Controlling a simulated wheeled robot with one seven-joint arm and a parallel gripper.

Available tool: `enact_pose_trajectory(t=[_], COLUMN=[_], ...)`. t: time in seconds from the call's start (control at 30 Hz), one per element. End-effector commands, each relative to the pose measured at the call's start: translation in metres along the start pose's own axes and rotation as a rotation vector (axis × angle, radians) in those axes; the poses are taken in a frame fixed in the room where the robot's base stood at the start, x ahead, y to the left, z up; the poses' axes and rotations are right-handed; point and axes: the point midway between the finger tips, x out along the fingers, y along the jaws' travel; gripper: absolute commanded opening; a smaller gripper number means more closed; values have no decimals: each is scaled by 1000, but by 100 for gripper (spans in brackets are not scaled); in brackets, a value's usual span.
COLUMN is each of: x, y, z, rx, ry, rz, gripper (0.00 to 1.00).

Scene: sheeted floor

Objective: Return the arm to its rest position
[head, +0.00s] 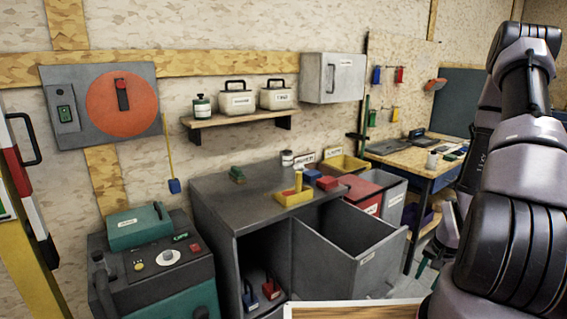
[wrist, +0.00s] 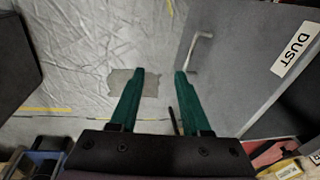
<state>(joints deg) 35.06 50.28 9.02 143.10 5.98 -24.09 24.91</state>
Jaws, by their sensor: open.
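My arm fills the right side of the head view, and its gripper end is out of that frame. In the wrist view my gripper (wrist: 153,80) shows two green fingers held apart, with nothing between them. Beyond the fingers is the sheeted floor (wrist: 85,60) with a darker patch (wrist: 135,84). A grey panel (wrist: 240,50) labelled DUST, with a bent metal handle (wrist: 195,50), is just to the right of the fingers. I cannot tell whether the right finger touches it.
A grey bench (head: 225,190) has an open drawer (head: 345,255) sticking out at its front right. A green machine (head: 150,270) stands at left. A workbench (head: 425,160) is at the back right, partly behind my arm. A wall shelf (head: 235,119) holds canisters.

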Motion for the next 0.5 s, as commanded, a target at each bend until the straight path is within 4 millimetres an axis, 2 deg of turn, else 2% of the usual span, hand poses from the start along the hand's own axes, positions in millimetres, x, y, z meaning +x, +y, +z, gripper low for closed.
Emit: enact_pose_trajectory(t=[0.17,0.3,0.5], x=[-50,-105,-188], y=[-27,-56,-95], z=[-29,-45,-49], rx=[-63,-117,-188], ry=[56,103,163], rz=[5,3,-19], gripper=[47,47,47])
